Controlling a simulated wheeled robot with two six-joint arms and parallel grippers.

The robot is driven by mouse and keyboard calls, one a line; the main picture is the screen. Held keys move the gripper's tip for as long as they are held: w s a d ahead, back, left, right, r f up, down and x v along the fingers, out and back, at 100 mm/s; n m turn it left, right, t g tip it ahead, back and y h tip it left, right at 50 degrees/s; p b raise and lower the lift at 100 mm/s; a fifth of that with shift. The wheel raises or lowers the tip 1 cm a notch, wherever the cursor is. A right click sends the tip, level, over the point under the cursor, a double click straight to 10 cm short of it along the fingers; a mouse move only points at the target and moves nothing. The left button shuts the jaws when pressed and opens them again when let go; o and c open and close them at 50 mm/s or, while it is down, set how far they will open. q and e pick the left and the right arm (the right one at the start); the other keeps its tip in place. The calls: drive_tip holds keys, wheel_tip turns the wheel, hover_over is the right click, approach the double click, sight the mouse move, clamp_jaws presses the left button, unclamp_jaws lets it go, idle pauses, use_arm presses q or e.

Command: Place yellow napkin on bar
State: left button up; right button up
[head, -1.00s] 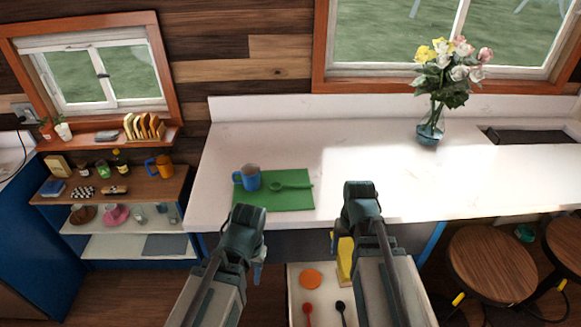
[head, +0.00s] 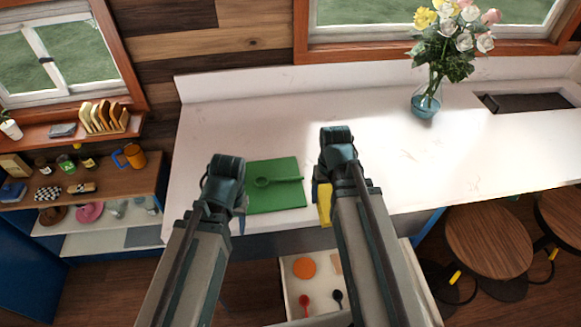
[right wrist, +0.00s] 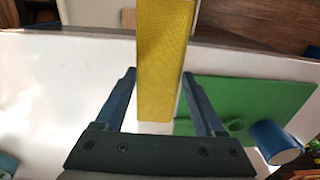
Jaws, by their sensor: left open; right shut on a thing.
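My right gripper (head: 322,188) is shut on the yellow napkin (head: 324,205), a folded strip. In the head view it is at the front edge of the white bar (head: 370,135), right of the green mat (head: 288,196). The right wrist view also shows the napkin (right wrist: 165,60) between the fingers, across the bar's edge in the picture. Whether it touches the bar I cannot tell. My left gripper (head: 240,205) is open and empty, at the mat's left side.
A green spoon (head: 262,182) lies on the mat. A blue mug (right wrist: 275,142) shows in the right wrist view; my left gripper hides it in the head view. A flower vase (head: 425,105) stands at the back. An open drawer (head: 290,300) is below. The bar's middle is clear.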

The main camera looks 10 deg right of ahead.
drive_tip(key=w+d, duration=0.2)
drive_tip(key=w, duration=0.2)
drive_tip(key=w+d+f+b, duration=0.1)
drive_tip(key=w+d, duration=0.2)
drive_tip(key=w, duration=0.1)
drive_tip(key=w+d, duration=0.3)
drive_tip(key=w, duration=0.1)
drive_tip(key=shift+w+d+f, duration=0.15)
drive_tip(key=shift+d+f, duration=0.05)
drive_tip(key=shift+d, duration=0.05)
drive_tip(key=f+b, duration=0.3)
drive_tip(key=shift+w+d, duration=0.25)
drive_tip(key=shift+f+b, duration=0.35)
drive_tip(key=shift+b, duration=0.1)
drive_tip(key=shift+f, duration=0.15)
drive_tip(key=o, duration=1.3)
